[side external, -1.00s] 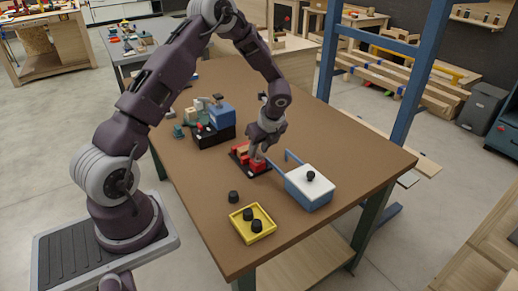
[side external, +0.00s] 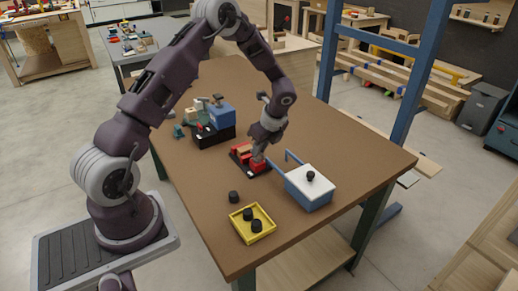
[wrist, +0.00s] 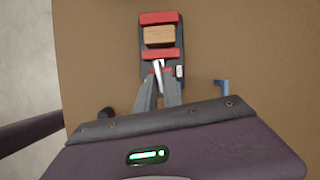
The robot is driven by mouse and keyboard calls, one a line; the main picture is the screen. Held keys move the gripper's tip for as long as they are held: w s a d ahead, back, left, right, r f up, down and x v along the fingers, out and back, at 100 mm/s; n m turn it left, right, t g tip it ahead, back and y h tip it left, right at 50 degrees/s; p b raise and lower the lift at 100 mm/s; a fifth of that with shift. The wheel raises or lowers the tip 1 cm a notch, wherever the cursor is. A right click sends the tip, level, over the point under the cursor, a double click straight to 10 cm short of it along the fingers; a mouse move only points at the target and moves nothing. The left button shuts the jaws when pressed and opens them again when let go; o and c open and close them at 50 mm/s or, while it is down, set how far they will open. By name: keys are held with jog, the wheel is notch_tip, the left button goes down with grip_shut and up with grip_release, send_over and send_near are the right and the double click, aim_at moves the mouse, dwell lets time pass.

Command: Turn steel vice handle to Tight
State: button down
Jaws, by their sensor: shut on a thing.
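The vice has red jaws on a black base (side external: 243,150) and sits on the brown table in the side view. In the wrist view the vice (wrist: 160,18) holds a wooden block (wrist: 159,36) between its red jaws. The steel handle (wrist: 158,68) is a thin pale bar at the vice's near end. My gripper (wrist: 159,92) is shut on this handle, with a finger on either side. In the side view my gripper (side external: 258,152) hides the handle. A small white label (wrist: 180,72) sits beside the handle, its writing too small to read.
A blue box with a white lid and black knob (side external: 310,185) stands close to the right of the vice. A yellow tray (side external: 240,232) with black knobs and a loose black knob (side external: 233,197) lie in front. A blue machine (side external: 221,116) stands behind.

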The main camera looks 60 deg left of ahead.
jog(key=n, duration=0.1)
jog(key=n+g, duration=0.1)
jog(key=n, duration=0.1)
jog(key=shift+w+n, duration=0.2)
jog(key=shift+n, duration=0.1)
jog(key=n+g, duration=0.1)
jog(key=n, duration=0.1)
jog(key=n+h, duration=0.1)
jog(key=n, duration=0.1)
jog(key=shift+w+a+n+g+h, duration=0.2)
jog(key=shift+n+g+h, duration=0.1)
jog(key=shift+g, duration=0.1)
jog(key=n+h, duration=0.1)
jog(key=n, duration=0.3)
jog(key=shift+a+g, duration=0.15)
jog(key=shift+g, duration=0.25)
jog(key=shift+a+n+h, duration=0.15)
jog(key=shift+n+h, duration=0.65)
jog(key=shift+n, duration=0.9)
jog(key=c, duration=1.5)
grip_release()
